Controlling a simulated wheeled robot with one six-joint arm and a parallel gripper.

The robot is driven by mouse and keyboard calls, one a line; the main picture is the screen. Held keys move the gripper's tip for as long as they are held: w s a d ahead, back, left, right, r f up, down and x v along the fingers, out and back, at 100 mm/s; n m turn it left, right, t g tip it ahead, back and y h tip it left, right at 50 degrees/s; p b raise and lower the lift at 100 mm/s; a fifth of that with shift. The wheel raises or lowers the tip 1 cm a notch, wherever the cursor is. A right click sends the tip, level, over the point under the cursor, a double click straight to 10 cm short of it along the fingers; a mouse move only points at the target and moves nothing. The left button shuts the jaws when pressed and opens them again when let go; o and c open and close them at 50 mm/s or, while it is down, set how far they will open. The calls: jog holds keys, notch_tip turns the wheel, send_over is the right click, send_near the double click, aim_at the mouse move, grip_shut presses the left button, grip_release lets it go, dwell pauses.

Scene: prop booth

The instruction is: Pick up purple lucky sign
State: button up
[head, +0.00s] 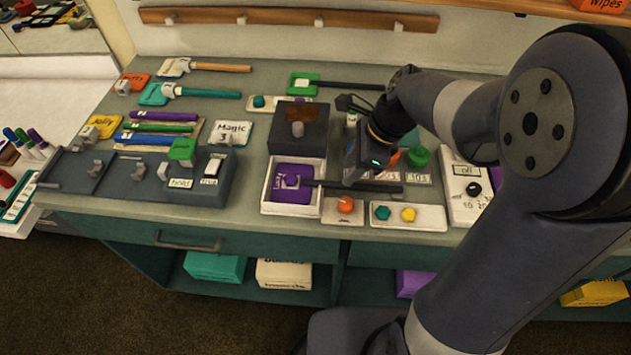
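A purple sign (293,184) lies in a white open-topped box near the front middle of the counter. My gripper (350,177) is just right of the box, low over the counter and close to the handle. My wrist hides its fingertips, so I cannot tell whether it is open or shut or touches the handle.
A dark box (300,128) stands behind the white box (291,209). Small trays with an orange knob (346,204) and coloured pieces (408,214) lie in front of the handle. A green knob (418,156) and a white dial box (466,195) are right. Other paddle signs (202,93) lie left.

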aim_at(338, 183)
jog(key=x, duration=0.5)
jog(key=shift+f, duration=0.1)
jog(key=shift+c, duration=0.2)
jog(key=shift+d, duration=0.1)
grip_shut()
